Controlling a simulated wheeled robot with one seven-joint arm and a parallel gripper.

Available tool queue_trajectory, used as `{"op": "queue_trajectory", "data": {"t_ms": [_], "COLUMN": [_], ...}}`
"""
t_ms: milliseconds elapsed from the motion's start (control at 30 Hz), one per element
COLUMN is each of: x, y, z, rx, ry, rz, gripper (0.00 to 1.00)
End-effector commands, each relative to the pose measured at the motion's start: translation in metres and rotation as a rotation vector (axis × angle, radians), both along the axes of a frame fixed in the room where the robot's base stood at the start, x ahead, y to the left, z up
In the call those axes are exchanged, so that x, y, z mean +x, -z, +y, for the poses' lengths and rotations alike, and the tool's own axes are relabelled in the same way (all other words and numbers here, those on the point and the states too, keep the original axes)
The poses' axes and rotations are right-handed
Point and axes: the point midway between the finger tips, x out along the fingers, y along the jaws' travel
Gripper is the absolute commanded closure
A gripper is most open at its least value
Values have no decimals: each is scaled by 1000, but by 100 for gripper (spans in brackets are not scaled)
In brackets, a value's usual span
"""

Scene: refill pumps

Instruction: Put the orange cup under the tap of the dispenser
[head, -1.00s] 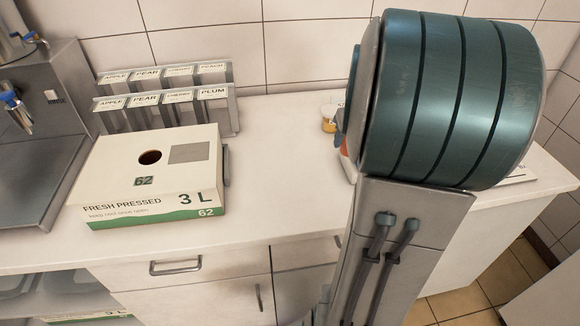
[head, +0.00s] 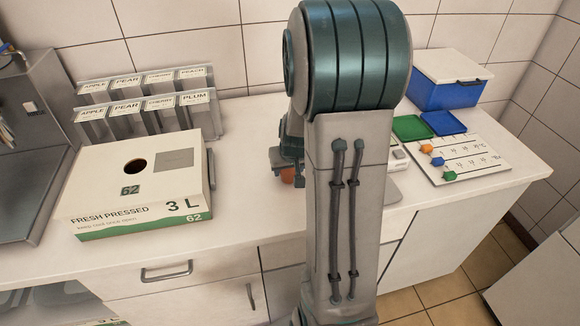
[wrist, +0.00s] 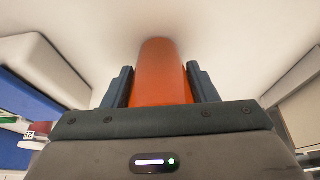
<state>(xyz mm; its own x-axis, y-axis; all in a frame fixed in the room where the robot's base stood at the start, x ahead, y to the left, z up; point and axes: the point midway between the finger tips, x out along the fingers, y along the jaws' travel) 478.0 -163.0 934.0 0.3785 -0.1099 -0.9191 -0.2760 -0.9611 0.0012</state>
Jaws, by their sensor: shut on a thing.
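The orange cup (wrist: 160,72) stands between the two dark fingers of my gripper (wrist: 160,86) in the wrist view, with a finger against each side. In the head view a small part of the orange cup (head: 288,175) shows beside my arm, low over the counter or on it; I cannot tell which. My gripper (head: 285,160) is mostly hidden behind my arm there. A steel machine (head: 35,110), apparently the dispenser, stands cut off at the left edge. Its tap is not clearly visible now.
A white juice carton (head: 140,180) stands between the steel machine and my gripper. Behind it is a rack of fruit labels (head: 145,105). To the right are a blue box with white lid (head: 445,85), small trays (head: 411,127) and a card (head: 465,160) with coloured pieces.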

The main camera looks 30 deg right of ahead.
Motion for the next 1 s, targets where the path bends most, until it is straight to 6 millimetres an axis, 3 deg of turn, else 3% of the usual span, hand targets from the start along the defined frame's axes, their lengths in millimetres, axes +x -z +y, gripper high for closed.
{"op": "queue_trajectory", "data": {"t_ms": [400,433,500,833,1000], "x": [0,0,0,0,-3], "y": [6,5,4,3,-9], "z": [0,0,0,0,1], "rx": [0,0,0,0,-1], "ry": [0,0,0,0,-1], "rz": [-1,-1,-1,0,-4], "gripper": [74,42,24,24,24]}}
